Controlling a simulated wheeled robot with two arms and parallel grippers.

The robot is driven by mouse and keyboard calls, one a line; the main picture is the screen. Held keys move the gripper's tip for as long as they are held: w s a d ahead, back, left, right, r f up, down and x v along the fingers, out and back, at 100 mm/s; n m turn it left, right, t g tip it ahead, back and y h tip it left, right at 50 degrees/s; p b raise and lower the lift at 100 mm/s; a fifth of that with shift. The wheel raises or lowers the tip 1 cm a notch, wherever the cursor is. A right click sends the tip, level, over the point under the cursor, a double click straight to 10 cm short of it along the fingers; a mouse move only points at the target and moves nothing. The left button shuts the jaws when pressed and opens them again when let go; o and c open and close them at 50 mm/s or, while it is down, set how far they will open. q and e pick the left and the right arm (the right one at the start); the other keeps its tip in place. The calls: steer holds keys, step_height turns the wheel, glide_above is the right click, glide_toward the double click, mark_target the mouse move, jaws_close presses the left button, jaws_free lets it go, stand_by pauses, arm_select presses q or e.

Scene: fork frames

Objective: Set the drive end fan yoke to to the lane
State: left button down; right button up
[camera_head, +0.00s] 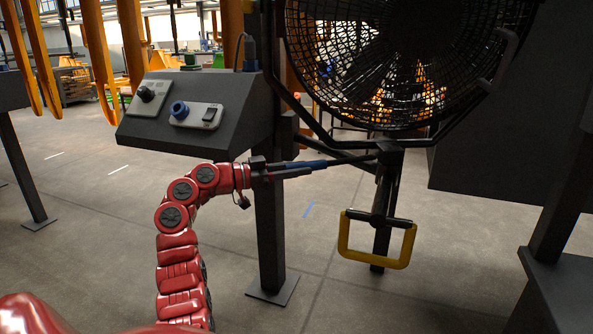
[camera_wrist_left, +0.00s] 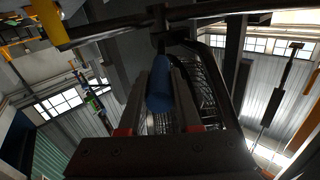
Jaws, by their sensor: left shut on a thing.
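The fan (camera_head: 405,55) hangs at the upper right of the head view, its dark round mesh cage carried in a black yoke (camera_head: 340,141). A dark post with a yellow loop handle (camera_head: 375,262) hangs below the yoke. My left gripper (camera_head: 316,167) is at the end of a thin dark bar that runs left from the post. In the left wrist view a blue grip (camera_wrist_left: 160,88) lies between its two fingers, and the gripper is shut on it. The fan mesh also shows behind it in the wrist view (camera_wrist_left: 206,88). My right gripper is not in view.
A dark console (camera_head: 204,117) with a joystick and a blue knob stands left of the fan on a dark post (camera_head: 270,235). A dark frame (camera_head: 551,215) stands at right. Short blue (camera_head: 309,210) and white floor marks show. The floor between is clear.

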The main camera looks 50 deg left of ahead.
arm_select(q)
steer(key=shift+w+a+r, duration=0.1)
steer(key=c, duration=1.1)
jaws_free()
steer(key=o, duration=0.5)
steer(key=shift+w+a+f, duration=0.1)
steer(key=shift+w+f, duration=0.1)
steer(key=shift+w, duration=0.05)
steer(key=shift+s, duration=0.1)
steer(key=p+v, duration=0.3)
steer(key=v, duration=1.4)
steer(key=shift+s+r, duration=0.1)
steer(key=shift+s, duration=0.15)
